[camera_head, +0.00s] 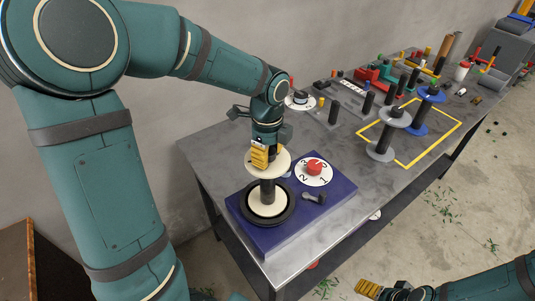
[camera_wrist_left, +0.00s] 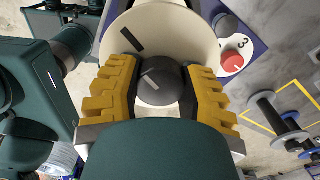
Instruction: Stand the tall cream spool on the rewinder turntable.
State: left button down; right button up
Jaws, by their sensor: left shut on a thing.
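The tall cream spool (camera_head: 280,161) stands upright over the rewinder turntable (camera_head: 287,215) in the head view. It has a cream upper flange and a dark core. A cream disc shows inside the turntable's black ring, around the foot of the core. I cannot tell whether the spool bears fully on the turntable. My left gripper (camera_head: 259,157) is above the upper flange, shut on the spool's dark top end. In the left wrist view, the yellow fingers flank that dark end, with the cream flange (camera_wrist_left: 170,25) beyond. My right gripper (camera_head: 369,288) is low at right, away from the spool.
The blue rewinder base (camera_head: 275,238) carries a red knob (camera_head: 313,167) on a numbered dial and a small grey lever (camera_head: 315,197). Grey and blue spools (camera_head: 380,151) stand near a yellow outline (camera_head: 432,152). Tools crowd the far end of the grey bench (camera_head: 215,160).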

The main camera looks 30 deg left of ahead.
pick_arm(q)
jog(key=shift+f, duration=0.1)
jog(key=c, duration=0.6)
grip_release()
jog(key=shift+r, duration=0.45)
notch_tip(320, 180, up, 11)
jog(key=p, duration=0.1)
jog(key=shift+r+p, duration=0.2)
jog(key=shift+p, duration=0.1)
jog(key=shift+s, duration=0.1)
